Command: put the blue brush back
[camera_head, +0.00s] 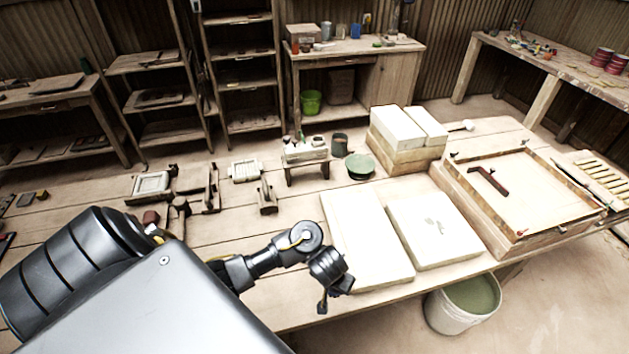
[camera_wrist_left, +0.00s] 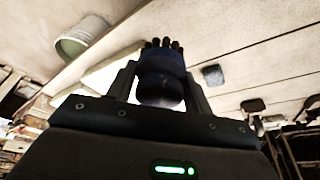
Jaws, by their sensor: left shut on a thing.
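The blue brush (camera_wrist_left: 161,80) shows in the left wrist view as a dark blue body with dark, blunt tips at its far end. It sits between the two fingers of my left gripper (camera_head: 335,288), which is shut on it. In the head view this gripper is above the table's front edge, just left of the large pale slab (camera_head: 365,240). The brush cannot be made out clearly there. A small low stand (camera_head: 305,160) with several small items on top is farther back on the table. My right gripper is not in view.
A second pale slab (camera_head: 440,228) and a wooden framed tray (camera_head: 525,195) lie to the right. White blocks (camera_head: 397,128) are stacked behind. A green bowl (camera_head: 360,166) and a dark cup (camera_head: 339,145) stand near the stand. A bucket (camera_head: 462,305) is below the front edge.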

